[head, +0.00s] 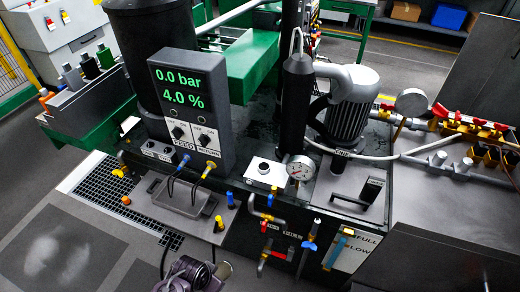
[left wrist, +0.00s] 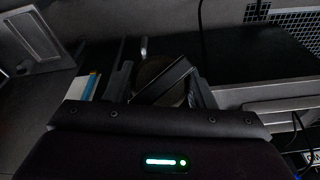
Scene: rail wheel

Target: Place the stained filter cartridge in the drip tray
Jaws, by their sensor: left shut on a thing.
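My left gripper (head: 212,277) is at the bottom edge of the head view, partly cut off. It is shut on a tan-brown round thing, likely the filter cartridge (head: 223,269). The left wrist view shows the same brownish cartridge (left wrist: 151,72) between the two dark fingers, with a dark band across it. Its stain cannot be made out. A shallow grey tray (head: 183,203), possibly the drip tray, lies below the display box, beyond my gripper and apart from it. My right gripper is not in view.
The display box (head: 188,100) reads 0.0 bar and 4.0 %. A floor-like grating (head: 100,190) lies left of the tray. Blue and yellow fittings (head: 219,223) and valve pipes (head: 268,215) stand right of it. A flat grey surface (head: 130,272) is clear at lower left.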

